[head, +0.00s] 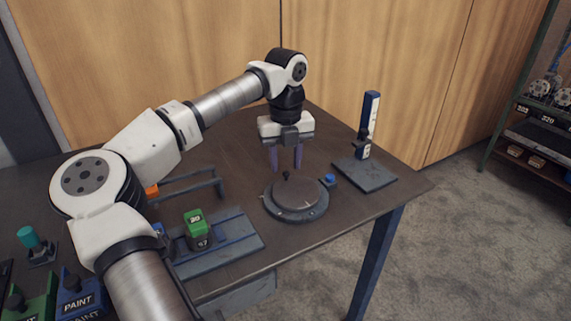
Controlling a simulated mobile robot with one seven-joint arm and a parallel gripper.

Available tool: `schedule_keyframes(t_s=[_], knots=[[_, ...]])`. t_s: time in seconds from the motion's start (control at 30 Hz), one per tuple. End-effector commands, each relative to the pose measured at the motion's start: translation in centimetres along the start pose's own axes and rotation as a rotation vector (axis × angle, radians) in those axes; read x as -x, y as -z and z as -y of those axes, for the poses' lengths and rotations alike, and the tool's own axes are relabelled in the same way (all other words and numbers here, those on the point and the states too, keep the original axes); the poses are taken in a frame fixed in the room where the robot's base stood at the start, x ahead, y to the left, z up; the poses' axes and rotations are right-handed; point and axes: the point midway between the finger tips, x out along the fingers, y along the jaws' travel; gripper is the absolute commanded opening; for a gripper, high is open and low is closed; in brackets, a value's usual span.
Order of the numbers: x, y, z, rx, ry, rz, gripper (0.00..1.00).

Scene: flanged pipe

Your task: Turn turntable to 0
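The turntable (296,199) is a round brown disc in a dark grey ring base, near the right end of the table. A small black knob (287,175) stands up at the disc's far edge, and a blue piece (329,180) sits at the base's right side. My gripper (286,168) points down above the far side of the turntable. Its two purple fingers are apart, with the knob just below or between them. I cannot tell whether they touch it. Scale marks on the ring are too small to read.
A blue upright gauge (368,125) on a flat base stands right of the turntable. A blue-grey rail fixture (240,235) with a green-topped block (195,222) lies to the left. A low grey bar rack (190,185) is behind it. Paint boxes (80,298) stand at front left.

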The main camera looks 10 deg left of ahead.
Motion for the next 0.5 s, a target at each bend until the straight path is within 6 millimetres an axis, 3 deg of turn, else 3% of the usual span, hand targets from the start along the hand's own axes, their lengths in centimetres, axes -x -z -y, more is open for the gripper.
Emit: schedule_keyframes(t_s=[0.3,0.5], knots=[[7.2,0.0,0.0,0.002,0.001,0.004,0.38],[10.8,0.0,0.0,0.002,-0.001,0.001,0.38]])
